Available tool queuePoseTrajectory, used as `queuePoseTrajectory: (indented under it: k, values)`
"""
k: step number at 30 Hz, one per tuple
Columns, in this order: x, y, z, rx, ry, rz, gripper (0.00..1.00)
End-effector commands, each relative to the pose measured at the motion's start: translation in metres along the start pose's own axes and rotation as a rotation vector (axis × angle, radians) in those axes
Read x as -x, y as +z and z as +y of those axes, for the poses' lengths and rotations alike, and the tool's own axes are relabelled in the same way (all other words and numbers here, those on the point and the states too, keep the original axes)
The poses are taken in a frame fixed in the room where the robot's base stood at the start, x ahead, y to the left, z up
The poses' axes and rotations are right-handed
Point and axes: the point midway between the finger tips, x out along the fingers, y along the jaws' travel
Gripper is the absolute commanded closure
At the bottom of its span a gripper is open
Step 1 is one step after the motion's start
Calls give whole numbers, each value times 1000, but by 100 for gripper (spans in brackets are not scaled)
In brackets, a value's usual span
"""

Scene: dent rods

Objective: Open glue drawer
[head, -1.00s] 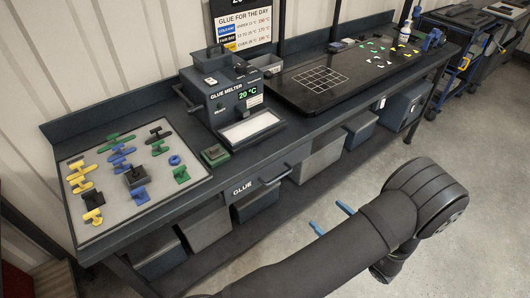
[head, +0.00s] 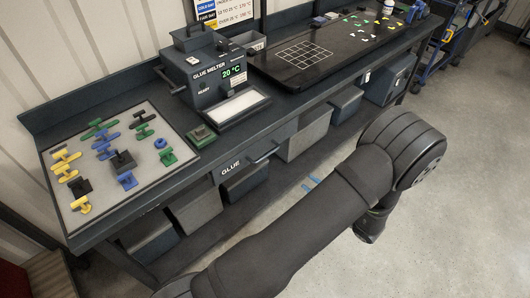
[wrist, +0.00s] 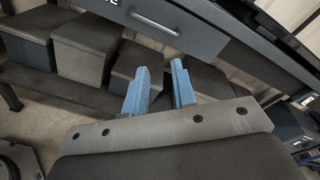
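The glue drawer (head: 231,167) is a dark front marked GLUE under the bench top, with a bar handle (head: 264,157) at its right. It looks closed, flush with the bench front. In the wrist view the drawer front (wrist: 195,35) crosses the top, with its handle (wrist: 153,24) above the fingers. My gripper (wrist: 160,88) has two blue fingers apart with nothing between them; it is short of the handle and not touching it.
Grey bins (head: 306,133) stand on the shelf under the bench. On top are a glue melter (head: 207,77) reading 20 °C, a board of coloured tools (head: 72,212), and a black gridded mat (head: 345,70). The floor in front of the bench is open.

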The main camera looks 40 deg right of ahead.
Motion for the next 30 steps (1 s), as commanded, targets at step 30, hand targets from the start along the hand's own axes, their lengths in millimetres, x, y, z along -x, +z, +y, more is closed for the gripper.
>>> queuePoseTrajectory:
  k: [30]
  values:
    - [-91, 21, 2, 882, 111, 47, 75]
